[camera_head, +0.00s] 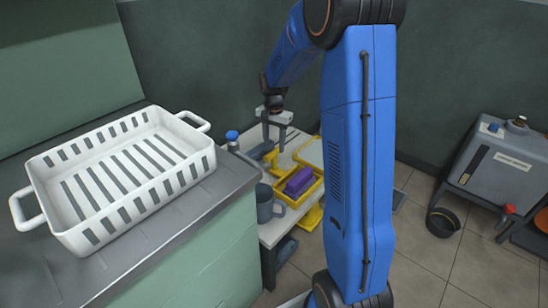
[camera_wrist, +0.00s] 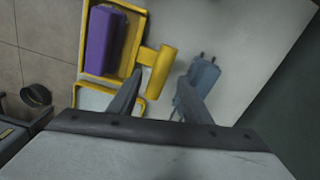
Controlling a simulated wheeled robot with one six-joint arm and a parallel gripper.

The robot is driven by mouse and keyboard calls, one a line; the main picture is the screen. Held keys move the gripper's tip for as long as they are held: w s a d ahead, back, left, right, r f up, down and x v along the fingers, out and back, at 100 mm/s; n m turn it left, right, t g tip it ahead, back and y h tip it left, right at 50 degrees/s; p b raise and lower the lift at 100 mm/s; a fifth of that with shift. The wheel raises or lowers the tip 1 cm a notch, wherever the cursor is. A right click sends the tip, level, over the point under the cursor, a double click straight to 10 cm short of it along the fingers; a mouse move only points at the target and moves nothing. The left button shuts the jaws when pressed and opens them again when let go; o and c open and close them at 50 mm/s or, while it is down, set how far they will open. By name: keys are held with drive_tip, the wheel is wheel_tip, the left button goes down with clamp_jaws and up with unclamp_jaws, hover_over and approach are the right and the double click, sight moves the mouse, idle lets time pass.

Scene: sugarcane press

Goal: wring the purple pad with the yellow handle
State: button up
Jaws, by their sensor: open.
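The purple pad (camera_head: 299,181) lies in a yellow tray (camera_head: 283,198) on a low white table. It also shows in the wrist view (camera_wrist: 99,40), at upper left. A yellow T-shaped handle (camera_wrist: 162,70) sticks out from the tray's side; in the head view a yellow part (camera_head: 270,153) shows below my gripper. My gripper (camera_head: 274,142) points down above the table. In the wrist view its fingers (camera_wrist: 159,84) are apart, with the handle's bar appearing between or just beyond the tips. Contact and height gap cannot be told. Nothing is seen held.
A grey mug (camera_head: 265,204) stands by the tray. A blue-capped bottle (camera_head: 232,139) stands left. A pale panel (camera_head: 311,152) lies behind the pad. A white slotted basket (camera_head: 120,170) sits on the left counter. A grey machine (camera_head: 500,160) and black bowl (camera_head: 442,222) are right.

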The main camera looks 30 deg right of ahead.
sight(274, 157)
wheel_tip(274, 157, down, 7)
idle(0.4)
